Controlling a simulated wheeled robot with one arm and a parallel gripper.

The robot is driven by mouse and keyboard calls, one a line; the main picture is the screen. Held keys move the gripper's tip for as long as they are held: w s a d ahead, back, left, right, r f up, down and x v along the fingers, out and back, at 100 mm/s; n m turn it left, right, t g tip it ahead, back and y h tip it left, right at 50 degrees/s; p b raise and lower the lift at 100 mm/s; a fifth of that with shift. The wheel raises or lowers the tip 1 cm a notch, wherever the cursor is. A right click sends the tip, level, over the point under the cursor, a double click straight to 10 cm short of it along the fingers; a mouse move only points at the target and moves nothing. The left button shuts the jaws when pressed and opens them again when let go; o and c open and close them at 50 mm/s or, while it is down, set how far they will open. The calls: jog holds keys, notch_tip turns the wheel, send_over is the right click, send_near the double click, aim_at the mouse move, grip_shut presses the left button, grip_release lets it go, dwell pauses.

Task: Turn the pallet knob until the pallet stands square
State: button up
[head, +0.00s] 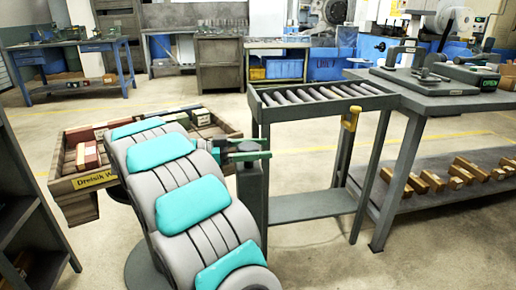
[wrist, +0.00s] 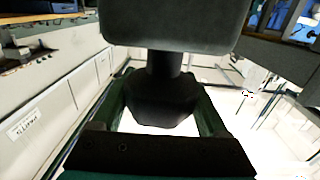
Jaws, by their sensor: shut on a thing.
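The pallet (head: 75,187) is a brown wooden tray with a yellow label, behind my arm at the left of the head view. It looks turned at an angle, and my arm hides much of it. My gripper (head: 248,155) has green fingers and reaches to the top of a dark post to the right of the pallet. In the wrist view, my gripper (wrist: 163,88) has its fingers on both sides of a dark faceted knob (wrist: 165,112), shut on it. A short neck joins the knob to a larger dark block (wrist: 175,25).
A roller conveyor (head: 315,95) stands right of the post, with a yellow hook-like part (head: 349,118) on its leg. A grey workbench (head: 430,97) adjoins it. A dark shelf (head: 25,195) stands at the left edge. Floor behind the pallet is clear.

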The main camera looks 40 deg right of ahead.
jog(key=shift+s+m+g+y, duration=0.15)
jog(key=shift+m+g+y, duration=0.25)
jog(key=shift+g, duration=0.1)
jog(key=o, duration=1.3)
jog(key=shift+c, duration=0.2)
